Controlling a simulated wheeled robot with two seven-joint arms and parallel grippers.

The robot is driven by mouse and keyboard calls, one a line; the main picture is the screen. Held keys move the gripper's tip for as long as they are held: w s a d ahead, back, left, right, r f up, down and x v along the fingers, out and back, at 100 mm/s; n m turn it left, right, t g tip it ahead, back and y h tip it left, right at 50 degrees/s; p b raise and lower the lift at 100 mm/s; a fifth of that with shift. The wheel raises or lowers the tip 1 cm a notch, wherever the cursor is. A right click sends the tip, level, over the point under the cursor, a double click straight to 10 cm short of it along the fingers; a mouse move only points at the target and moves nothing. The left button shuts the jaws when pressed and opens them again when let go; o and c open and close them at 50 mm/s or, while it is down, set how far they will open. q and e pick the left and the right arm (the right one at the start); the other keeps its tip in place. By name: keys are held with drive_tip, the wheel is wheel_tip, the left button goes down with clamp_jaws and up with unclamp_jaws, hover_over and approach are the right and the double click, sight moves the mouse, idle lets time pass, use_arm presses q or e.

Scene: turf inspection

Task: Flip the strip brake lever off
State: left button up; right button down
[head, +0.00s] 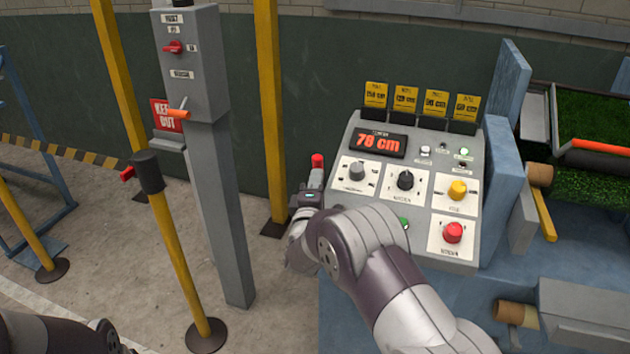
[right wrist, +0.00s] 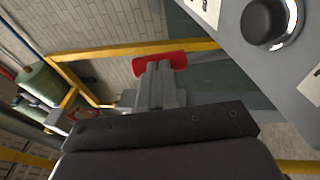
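My right gripper (head: 313,182) is beside the left edge of the control console, pointing away from me. A red piece (head: 317,160) shows at its fingertips. In the right wrist view the red piece (right wrist: 160,63) sticks out on both sides of the grey fingers (right wrist: 160,88). I cannot tell whether it is a lever grip, nor whether the fingers clasp it; one finger hides the other. A lever with an orange handle (head: 179,113) sits on the grey post box (head: 194,65), apart from my gripper. Its label is too small to read. My left gripper is out of view.
The sloping console (head: 372,138) has a display (head: 378,143) reading 78 cm, several knobs and a red button (head: 453,232). Yellow poles (head: 270,100) stand behind and left of my right gripper. Blue machinery (head: 508,190) is at the right. Open floor lies between post and console.

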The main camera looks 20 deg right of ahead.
drive_tip(key=shift+m+g+y, duration=0.3)
drive_tip(key=shift+g+y, duration=0.1)
drive_tip(key=shift+g, duration=0.5)
drive_tip(key=w+d+r+p, duration=0.1)
drive_tip(key=w+p, duration=0.1)
drive_tip(key=w+d+r+p, duration=0.1)
drive_tip(key=r+p, duration=0.1)
drive_tip(key=p, duration=0.1)
drive_tip(key=shift+w+d+r, duration=0.25)
drive_tip(key=shift+w+d, duration=0.1)
drive_tip(key=shift+w, duration=0.05)
use_arm(q)
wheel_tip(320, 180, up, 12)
drive_tip(key=p, duration=0.5)
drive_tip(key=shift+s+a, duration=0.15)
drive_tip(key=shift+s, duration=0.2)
use_arm(e)
drive_tip(key=w+d+g, duration=0.1)
drive_tip(key=w+d+y, duration=0.1)
drive_tip(key=w, duration=0.1)
drive_tip(key=w+d+f+g, duration=0.1)
drive_tip(key=shift+w+d+m+g, duration=0.1)
drive_tip(key=shift+w+m+g, duration=0.15)
drive_tip(key=shift+m+g, duration=0.05)
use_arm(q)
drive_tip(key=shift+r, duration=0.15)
use_arm(e)
drive_tip(key=shift+r, duration=0.1)
